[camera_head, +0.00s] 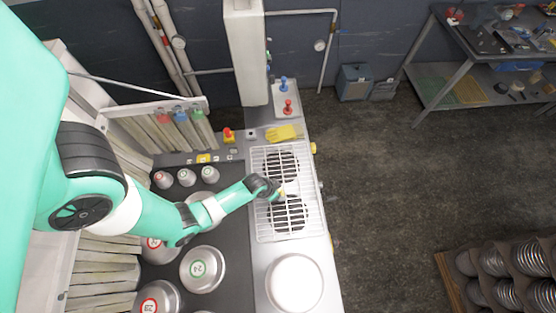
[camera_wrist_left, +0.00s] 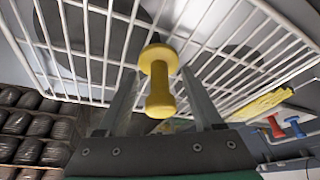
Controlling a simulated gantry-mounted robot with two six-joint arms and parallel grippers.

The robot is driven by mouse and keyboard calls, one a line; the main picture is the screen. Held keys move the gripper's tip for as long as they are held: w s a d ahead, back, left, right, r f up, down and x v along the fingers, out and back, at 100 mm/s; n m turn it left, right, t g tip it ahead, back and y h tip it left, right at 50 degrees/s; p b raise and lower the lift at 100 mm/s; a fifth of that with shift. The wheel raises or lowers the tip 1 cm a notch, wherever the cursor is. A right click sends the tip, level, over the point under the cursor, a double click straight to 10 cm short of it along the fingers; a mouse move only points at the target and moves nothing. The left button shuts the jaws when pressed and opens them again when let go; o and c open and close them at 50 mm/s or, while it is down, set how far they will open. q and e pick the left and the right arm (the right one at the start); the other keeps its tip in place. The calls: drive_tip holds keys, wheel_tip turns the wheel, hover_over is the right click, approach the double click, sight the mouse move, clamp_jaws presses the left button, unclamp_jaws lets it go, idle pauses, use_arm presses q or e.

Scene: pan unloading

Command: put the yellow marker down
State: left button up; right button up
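The yellow marker (camera_wrist_left: 159,75) is a small peg with a round flange, seen between the two fingers of my left gripper (camera_wrist_left: 160,72) in the left wrist view. The fingertips lie close on either side of its flange, but I cannot tell whether they touch it. Its far end points at the white wire rack (camera_wrist_left: 90,48), and whether it touches the wires is unclear. In the head view, my left gripper (camera_head: 281,193) is over the rack (camera_head: 262,228), with a speck of the marker (camera_head: 283,196) at its tip. My right gripper is not in view.
Two dark fans lie beneath the rack. A yellow object (camera_head: 281,133) lies behind it; red (camera_head: 288,107) and blue (camera_head: 284,84) pegs stand further back. Numbered round pans (camera_head: 203,269) lie left of the rack. A pale round pan (camera_head: 295,284) lies in front.

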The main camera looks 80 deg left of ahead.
use_arm(q)
drive_tip(key=shift+r+p, duration=0.3)
drive_tip(key=shift+r, duration=0.05)
drive_tip(key=shift+s+r, duration=0.1)
drive_tip(key=shift+r, duration=0.25)
drive_tip(key=p+v, duration=0.3)
drive_tip(key=v, duration=0.1)
drive_tip(key=shift+d+r, duration=0.1)
drive_tip(key=shift+r, duration=0.15)
drive_tip(key=s+d+b, duration=0.1)
drive_tip(key=s+d, duration=0.3)
drive_tip(key=s, duration=0.7)
drive_tip(key=shift+s+d+f+b, duration=0.2)
drive_tip(key=shift+f+b, duration=0.1)
drive_tip(key=shift+b, duration=0.05)
drive_tip(key=shift+w, duration=0.1)
